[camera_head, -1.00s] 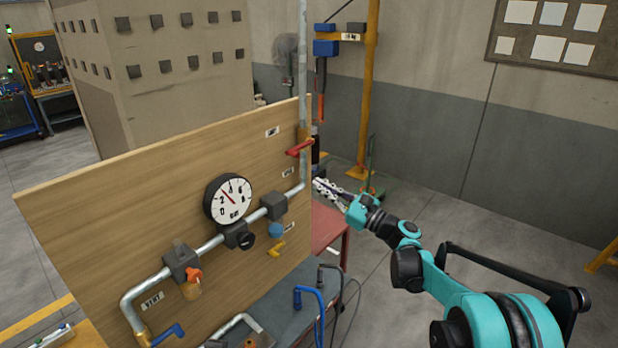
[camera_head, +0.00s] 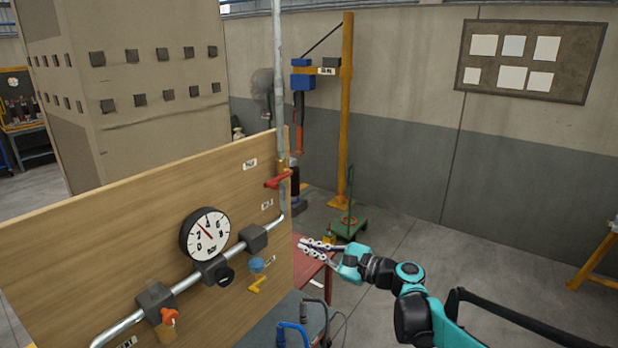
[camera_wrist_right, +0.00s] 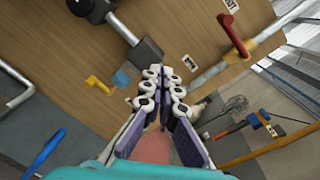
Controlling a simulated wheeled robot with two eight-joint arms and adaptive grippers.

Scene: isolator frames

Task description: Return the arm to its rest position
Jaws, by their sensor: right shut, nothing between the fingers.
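My right gripper (camera_head: 319,246) is shut and empty, held in the air just right of the wooden panel's right edge. It points left toward the panel, and my teal and black arm runs from it to the lower right. In the right wrist view the closed fingers (camera_wrist_right: 162,88) show with nothing between them, and the panel lies beyond. The gripper looks apart from the panel (camera_head: 90,240) and its pipe. My left gripper and arm are not in view.
The panel carries a gauge (camera_head: 205,235), a red-handled valve (camera_head: 279,180), a yellow handle (camera_head: 257,285) and an orange knob (camera_head: 169,316). A red table (camera_head: 313,268) stands below the gripper. A green cart (camera_head: 349,227) is behind.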

